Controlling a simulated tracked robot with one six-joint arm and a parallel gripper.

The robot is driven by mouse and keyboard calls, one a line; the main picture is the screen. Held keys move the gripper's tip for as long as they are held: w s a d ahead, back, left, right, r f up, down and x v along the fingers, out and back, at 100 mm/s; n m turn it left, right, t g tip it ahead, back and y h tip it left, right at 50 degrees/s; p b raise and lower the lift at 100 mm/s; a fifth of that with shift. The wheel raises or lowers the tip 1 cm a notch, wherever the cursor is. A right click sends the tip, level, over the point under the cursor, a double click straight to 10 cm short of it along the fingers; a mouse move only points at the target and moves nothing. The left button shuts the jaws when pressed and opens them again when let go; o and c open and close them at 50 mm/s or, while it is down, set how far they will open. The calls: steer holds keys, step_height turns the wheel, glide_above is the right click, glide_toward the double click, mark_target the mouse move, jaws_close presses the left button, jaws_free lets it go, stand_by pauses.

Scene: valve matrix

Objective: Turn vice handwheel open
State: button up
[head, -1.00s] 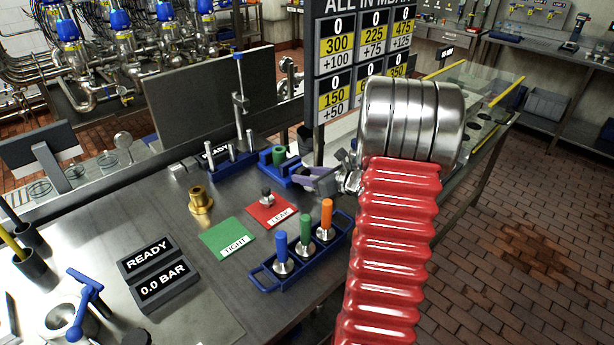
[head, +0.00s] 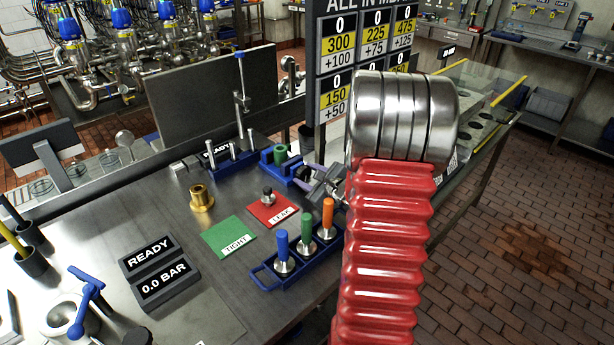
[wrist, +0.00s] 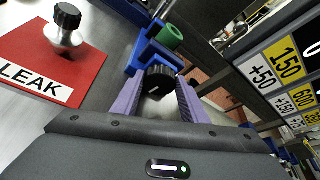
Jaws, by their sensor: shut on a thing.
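The blue vice (head: 269,163) stands on the steel bench with a green cylindrical part (head: 280,153) in it. In the wrist view, the vice (wrist: 147,52) and green part (wrist: 170,37) lie just beyond my fingers. The vice handwheel (wrist: 158,77) is a black ribbed knob on the near side of the vice. My gripper (wrist: 157,88) has purple fingers shut on the handwheel, one on either side of it. In the head view, my gripper (head: 309,174) is beside the vice, and the handwheel is hard to make out there.
A red LEAK mat (head: 272,211) bears a black-knobbed metal piece (head: 268,196). A green TIGHT mat (head: 229,236) and a brass part (head: 201,199) lie to its left. A blue rack (head: 262,279) with several coloured-handled tools stands in front. The number board (head: 334,62) stands behind.

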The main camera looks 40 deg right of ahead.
steer(key=shift+a, duration=0.1)
stand_by(0.4)
steer(key=o, duration=1)
steer(key=shift+o, duration=0.2)
steer(key=shift+r, duration=0.1)
step_height(320, 180, up, 10)
steer(key=shift+f, duration=0.2)
